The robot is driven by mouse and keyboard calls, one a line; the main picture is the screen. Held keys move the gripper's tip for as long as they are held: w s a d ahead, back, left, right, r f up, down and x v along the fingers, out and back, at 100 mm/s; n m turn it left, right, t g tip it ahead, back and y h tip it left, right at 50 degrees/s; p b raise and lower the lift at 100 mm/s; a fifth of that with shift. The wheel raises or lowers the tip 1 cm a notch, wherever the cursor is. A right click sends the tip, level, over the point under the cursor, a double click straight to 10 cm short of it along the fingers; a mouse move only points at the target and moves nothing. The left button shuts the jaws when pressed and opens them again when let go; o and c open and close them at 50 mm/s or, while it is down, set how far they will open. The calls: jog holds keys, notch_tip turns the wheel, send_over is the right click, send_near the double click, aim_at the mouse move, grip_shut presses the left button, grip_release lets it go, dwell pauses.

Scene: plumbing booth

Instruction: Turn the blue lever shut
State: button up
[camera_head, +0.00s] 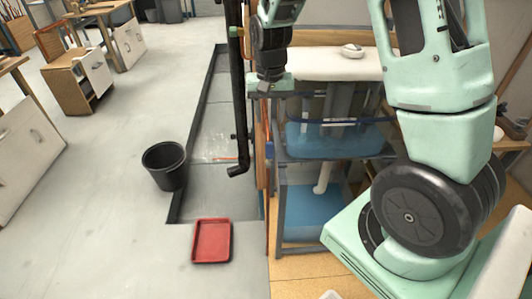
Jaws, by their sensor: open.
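A small blue piece (269,149), which looks like the lever, shows at the left front edge of the grey frame, beside a thin orange-red upright line. It is too small to tell which way it is turned. My gripper (268,93) hangs at the top centre, above the blue piece and apart from it in the picture. It is open, with nothing seen in it. Its fingertips are small and hard to make out against the frame.
A grey frame (281,215) holds blue see-through bins, with a white basin (335,66) above. A black pipe (238,110) stands at left. A red tray (212,241) and black bucket (164,165) are on the floor. The floor at left is mostly clear.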

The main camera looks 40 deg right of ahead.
aim_at(269, 142)
notch_tip(269, 142, down, 13)
jog(key=shift+f+b, duration=0.1)
jog(key=shift+b, duration=0.2)
grip_shut()
